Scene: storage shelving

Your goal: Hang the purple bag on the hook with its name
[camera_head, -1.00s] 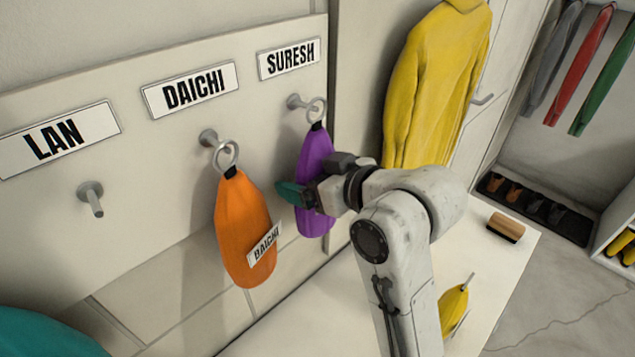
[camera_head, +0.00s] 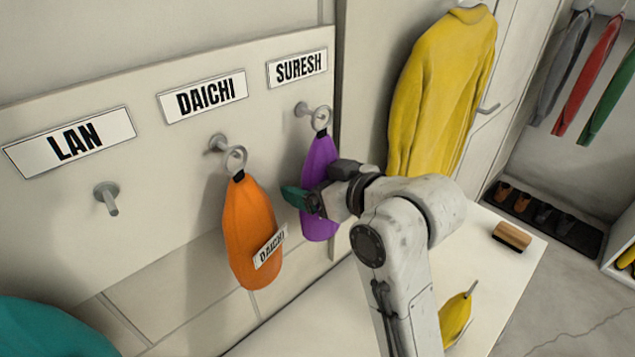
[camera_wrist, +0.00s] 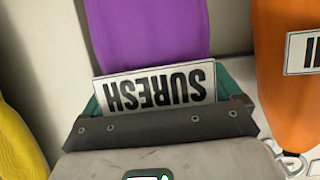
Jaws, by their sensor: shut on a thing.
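The purple bag (camera_head: 320,160) is upright at the hook (camera_head: 303,109) under the SURESH sign (camera_head: 297,68). Its ring (camera_head: 321,118) is at the hook's tip; whether the peg passes through it is hard to tell. My gripper (camera_head: 300,197) is shut on the bag's lower part. In the wrist view the purple bag (camera_wrist: 150,35) rises beyond the jaws, and its SURESH tag (camera_wrist: 155,88), upside down in that picture, lies between the teal fingers (camera_wrist: 228,85). My gripper covers the tag in the head view.
The LAN hook (camera_head: 107,198) is empty. A yellow bag (camera_head: 456,318) and a brush (camera_head: 512,236) lie on the bench (camera_head: 485,270). A yellow coat (camera_head: 440,90) hangs at right.

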